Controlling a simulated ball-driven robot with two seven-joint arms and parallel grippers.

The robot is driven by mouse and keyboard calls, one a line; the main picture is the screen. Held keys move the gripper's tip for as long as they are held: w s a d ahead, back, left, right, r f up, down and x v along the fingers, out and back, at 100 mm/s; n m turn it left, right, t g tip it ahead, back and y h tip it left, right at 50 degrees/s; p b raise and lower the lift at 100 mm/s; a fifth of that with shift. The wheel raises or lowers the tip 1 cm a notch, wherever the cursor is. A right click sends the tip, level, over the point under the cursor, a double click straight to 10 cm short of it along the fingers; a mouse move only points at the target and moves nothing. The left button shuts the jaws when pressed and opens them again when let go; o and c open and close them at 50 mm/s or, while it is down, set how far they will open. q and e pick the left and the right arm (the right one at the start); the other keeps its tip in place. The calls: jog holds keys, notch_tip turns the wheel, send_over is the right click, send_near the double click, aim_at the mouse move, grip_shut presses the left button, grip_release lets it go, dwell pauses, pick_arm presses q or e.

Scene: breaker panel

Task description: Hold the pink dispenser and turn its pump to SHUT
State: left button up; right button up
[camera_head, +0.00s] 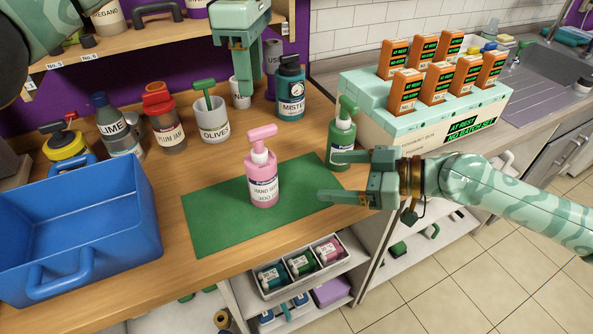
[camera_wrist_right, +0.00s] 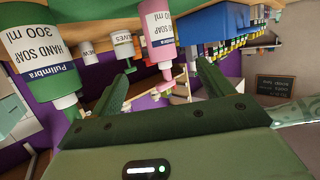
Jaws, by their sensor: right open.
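The pink dispenser (camera_head: 263,185) stands upright on a green mat (camera_head: 210,220), with its pink pump (camera_head: 262,141) on top and its nozzle pointing left. My right gripper (camera_head: 330,176) is open and empty to the right of it, fingers pointing at it but apart from it. In the right wrist view, the dispenser (camera_wrist_right: 160,30) shows upside down ahead, between the lines of the open fingers (camera_wrist_right: 164,70). My left gripper (camera_head: 247,75) points down behind the mat, near a white cup; its finger gap is not clear. I cannot read any SHUT mark on the pump.
A green dispenser (camera_head: 341,140) stands close by my right gripper's upper finger. Cup OLIVES (camera_head: 210,123), jar (camera_head: 165,120) and bottle MISTER (camera_head: 290,90) stand behind the mat. A blue tote (camera_head: 80,225) is at left, a box of orange cartons (camera_head: 425,115) at right. The mat's left part is bare.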

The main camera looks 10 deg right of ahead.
aim_at(276, 174)
jog(key=x, duration=1.6)
jog(key=c, duration=1.2)
pick_arm(q)
jog(key=shift+o, duration=0.2)
pick_arm(e)
jog(key=shift+o, duration=0.2)
